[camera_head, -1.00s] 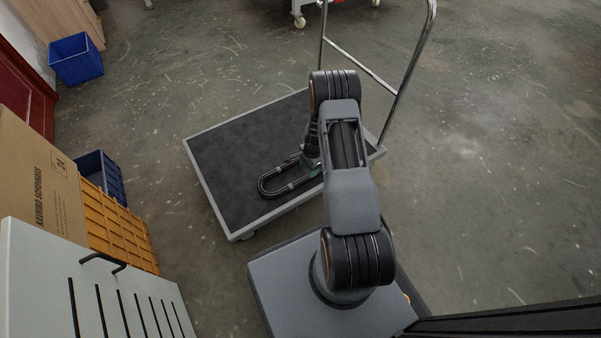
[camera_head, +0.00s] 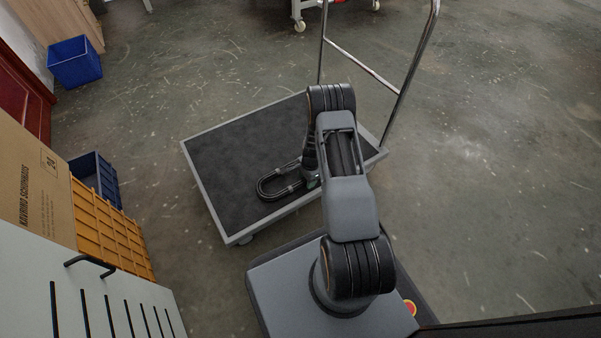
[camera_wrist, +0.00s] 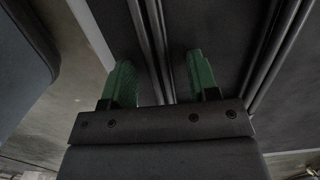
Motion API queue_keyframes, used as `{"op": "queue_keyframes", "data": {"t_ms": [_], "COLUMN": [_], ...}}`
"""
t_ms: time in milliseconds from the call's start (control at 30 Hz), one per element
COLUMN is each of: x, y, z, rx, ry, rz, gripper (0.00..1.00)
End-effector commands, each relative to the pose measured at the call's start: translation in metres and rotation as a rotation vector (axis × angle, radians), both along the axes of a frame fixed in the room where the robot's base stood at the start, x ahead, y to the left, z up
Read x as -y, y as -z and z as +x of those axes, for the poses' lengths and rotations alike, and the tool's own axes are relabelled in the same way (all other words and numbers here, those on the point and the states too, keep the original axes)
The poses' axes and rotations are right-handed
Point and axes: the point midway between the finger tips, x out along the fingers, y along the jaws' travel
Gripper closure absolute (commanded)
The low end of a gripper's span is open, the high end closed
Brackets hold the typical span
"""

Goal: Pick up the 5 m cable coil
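The cable coil (camera_head: 268,193) is a black oblong loop lying on the dark deck of the platform cart (camera_head: 215,160), near its front edge. In the head view my arm hides the coil's right end and most of my gripper. In the wrist view my gripper (camera_wrist: 161,85) has its two green fingers apart. One bundle of black cable strands (camera_wrist: 152,40) runs between the fingers, with gaps showing on both sides. The other side of the loop (camera_wrist: 281,50) passes outside the right finger.
The cart's chrome handle (camera_head: 362,66) rises behind my arm. At the left stand a cardboard box (camera_head: 32,190), a yellow crate (camera_head: 108,232), a dark blue crate (camera_head: 97,177) and a blue bin (camera_head: 75,62). A slotted light panel (camera_head: 70,285) is at lower left. Floor on the right is clear.

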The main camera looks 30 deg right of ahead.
Motion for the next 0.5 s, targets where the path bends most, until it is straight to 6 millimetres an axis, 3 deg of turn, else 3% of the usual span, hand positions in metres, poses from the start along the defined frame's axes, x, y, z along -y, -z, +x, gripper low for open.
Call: {"op": "queue_keyframes", "data": {"t_ms": [67, 500], "x": [0.0, 0.0], "y": [-0.0002, -0.0002], "z": [-0.0001, -0.0002], "rx": [0.0, -0.001], "ry": [0.0, 0.0], "rz": [0.0, 0.0], "gripper": [0.53, 0.96]}}
